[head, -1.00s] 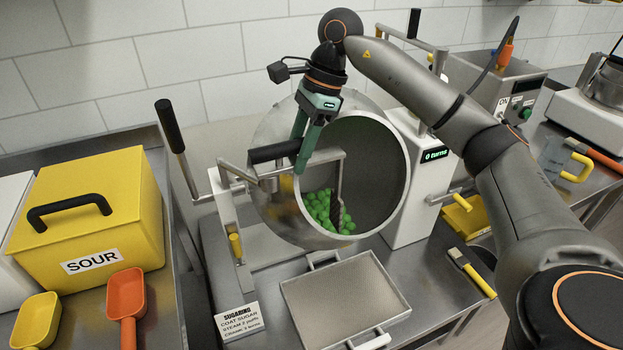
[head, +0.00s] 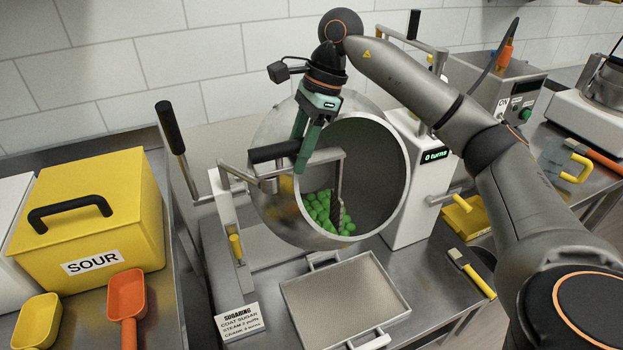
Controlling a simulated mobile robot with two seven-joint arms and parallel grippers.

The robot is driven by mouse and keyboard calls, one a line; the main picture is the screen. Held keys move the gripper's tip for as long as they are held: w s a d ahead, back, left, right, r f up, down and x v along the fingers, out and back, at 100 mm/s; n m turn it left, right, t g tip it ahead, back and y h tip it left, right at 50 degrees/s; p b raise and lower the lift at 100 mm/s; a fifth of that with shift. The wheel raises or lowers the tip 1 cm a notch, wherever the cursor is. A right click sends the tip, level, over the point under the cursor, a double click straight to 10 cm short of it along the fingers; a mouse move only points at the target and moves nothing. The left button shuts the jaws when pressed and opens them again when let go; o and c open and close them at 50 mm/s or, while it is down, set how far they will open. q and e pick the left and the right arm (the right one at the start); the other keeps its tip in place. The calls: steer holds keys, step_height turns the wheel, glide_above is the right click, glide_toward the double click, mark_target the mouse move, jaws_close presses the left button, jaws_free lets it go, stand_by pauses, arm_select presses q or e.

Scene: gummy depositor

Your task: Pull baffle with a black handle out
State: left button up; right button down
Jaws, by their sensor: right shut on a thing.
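The baffle (head: 325,156) is a bent grey metal plate with a black handle (head: 273,152). Its plate reaches into the open mouth of the tilted steel drum (head: 385,170), close to green gummies (head: 322,209) in the drum's lower part. My right gripper (head: 302,160) comes down from above and is shut on the right end of the black handle, at the left side of the drum mouth. Its fingers hide that end of the handle. My left gripper is not in view.
A shallow metal tray (head: 298,291) lies below the drum mouth. A lever with a black grip (head: 169,126) rises at left. A yellow SOUR bin (head: 125,190) and an orange scoop (head: 127,292) stand on the left table. A white housing reading "0 turns" (head: 433,155) is right of the drum.

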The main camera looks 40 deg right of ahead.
mark_target(294, 141)
steer(key=shift+r+p, duration=1.65)
steer(key=shift+r, duration=0.35)
step_height(294, 141, up, 5)
steer(key=p, duration=0.4)
steer(key=c, duration=1)
jaws_free()
jaws_close()
